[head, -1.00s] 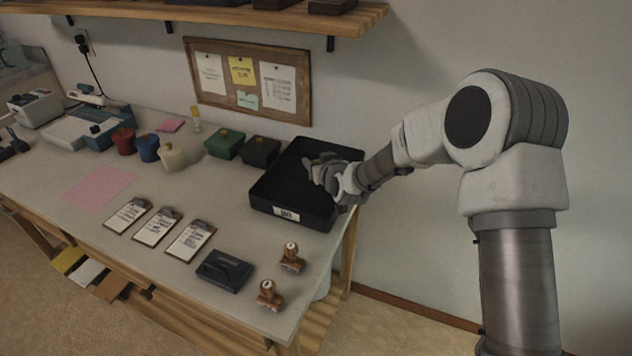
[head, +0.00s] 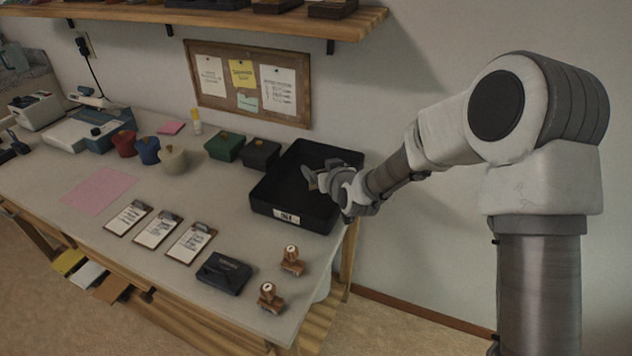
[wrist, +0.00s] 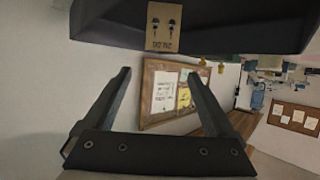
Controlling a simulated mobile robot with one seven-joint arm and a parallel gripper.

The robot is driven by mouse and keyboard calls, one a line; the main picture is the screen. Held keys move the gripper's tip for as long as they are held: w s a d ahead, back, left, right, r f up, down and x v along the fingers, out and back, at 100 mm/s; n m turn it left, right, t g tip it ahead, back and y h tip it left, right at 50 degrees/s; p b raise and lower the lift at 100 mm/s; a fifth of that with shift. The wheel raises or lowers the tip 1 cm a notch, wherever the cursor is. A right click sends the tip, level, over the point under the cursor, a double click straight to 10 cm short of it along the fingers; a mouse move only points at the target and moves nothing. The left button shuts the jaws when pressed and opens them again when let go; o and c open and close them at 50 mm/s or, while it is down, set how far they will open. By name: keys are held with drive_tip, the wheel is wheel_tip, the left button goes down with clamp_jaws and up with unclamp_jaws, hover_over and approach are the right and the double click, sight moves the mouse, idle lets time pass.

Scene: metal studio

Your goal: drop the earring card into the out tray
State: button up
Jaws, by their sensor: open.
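The out tray (head: 315,222) is a black open box with a white label on its front wall, at the right end of the bench. In the wrist view it is a dark shape (wrist: 230,30) across the top. The earring card (wrist: 163,25) is brown with two dark earrings, and shows in front of the tray's dark surface, beyond my fingertips. I cannot tell whether it rests on the tray or is in the air. My gripper (wrist: 158,74) is open, with clear space between the fingers. In the head view my gripper (head: 318,177) is over the tray.
Black and green lidded boxes (head: 224,146) stand left of the tray. Three clipboards (head: 157,229), a black case (head: 224,273) and two stamps (head: 291,261) lie in front. A corkboard (head: 250,85) hangs behind, below a wooden shelf (head: 200,20).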

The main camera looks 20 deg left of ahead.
drive_tip(key=p+v, duration=0.1)
drive_tip(key=v, duration=1.2)
drive_tip(key=s+d+r+m+g+h+p, duration=0.1)
drive_tip(key=s+d+r+h+p, duration=0.15)
drive_tip(key=d+r, duration=0.5)
drive_tip(key=s+d+r+m+h+p, duration=0.25)
drive_tip(key=d+r, duration=0.35)
drive_tip(key=d, duration=0.3)
drive_tip(key=s+d+r+m+g+h+p, duration=0.1)
drive_tip(key=s+d+r, duration=0.3)
drive_tip(key=s, duration=0.5)
drive_tip(key=s+d+r+m+g+h+p, duration=0.2)
drive_tip(key=s+d+r+m+g+p, duration=0.1)
drive_tip(key=s+d, duration=0.4)
wheel_tip(320, 180, up, 2)
drive_tip(key=shift+s+r+p, duration=0.1)
drive_tip(key=shift+s+p, duration=0.55)
drive_tip(key=shift+s, duration=0.45)
